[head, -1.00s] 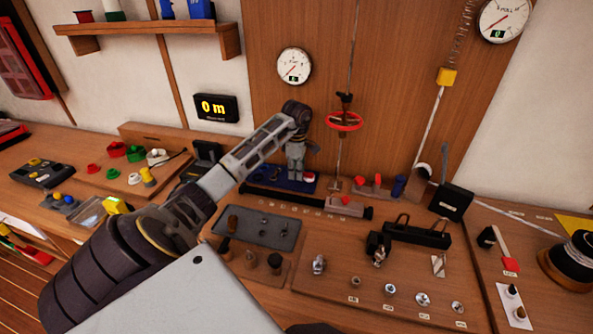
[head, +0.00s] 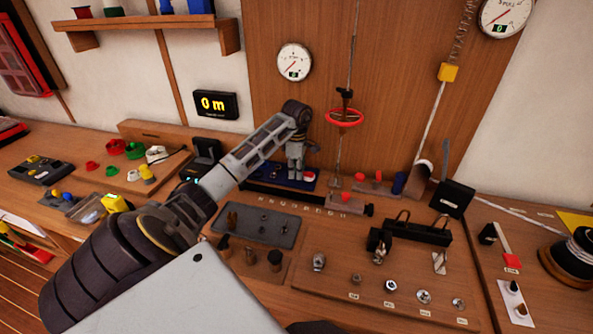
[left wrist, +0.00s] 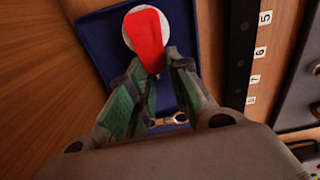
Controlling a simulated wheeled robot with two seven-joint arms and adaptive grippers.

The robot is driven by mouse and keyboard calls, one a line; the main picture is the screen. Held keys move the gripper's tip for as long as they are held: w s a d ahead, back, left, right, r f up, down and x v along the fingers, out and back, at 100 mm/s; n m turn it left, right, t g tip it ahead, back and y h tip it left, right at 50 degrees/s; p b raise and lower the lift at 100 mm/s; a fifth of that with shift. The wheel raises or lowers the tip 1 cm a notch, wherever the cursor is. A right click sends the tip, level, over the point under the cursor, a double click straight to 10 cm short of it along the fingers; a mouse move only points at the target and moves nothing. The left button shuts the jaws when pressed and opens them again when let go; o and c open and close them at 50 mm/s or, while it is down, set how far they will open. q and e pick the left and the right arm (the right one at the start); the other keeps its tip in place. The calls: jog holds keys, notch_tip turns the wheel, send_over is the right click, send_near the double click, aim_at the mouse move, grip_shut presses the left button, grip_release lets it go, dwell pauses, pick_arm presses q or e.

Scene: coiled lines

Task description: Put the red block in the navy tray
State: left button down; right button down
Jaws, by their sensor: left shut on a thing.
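The navy tray (head: 262,169) lies on the bench at the back, below the round dial. It also shows in the left wrist view (left wrist: 95,35). My left gripper (head: 296,180) points down over the tray. In the left wrist view its fingers (left wrist: 162,68) are close together, and the near end of the red block (left wrist: 149,38) is between the tips. The red block looks long with a rounded far end. It overlaps a white disc (left wrist: 129,33) in the tray. I cannot tell whether the block touches the tray floor. My right gripper is not in view.
A dark numbered bar (left wrist: 241,50) runs close beside the tray. A red ring (head: 344,118) on a vertical line hangs right of my gripper.

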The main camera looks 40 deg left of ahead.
pick_arm(q)
jog(key=shift+f, duration=0.45)
dwell(0.3)
jog(key=c, duration=1.2)
grip_release()
jog(key=shift+c, duration=0.2)
notch_tip(320, 180, up, 12)
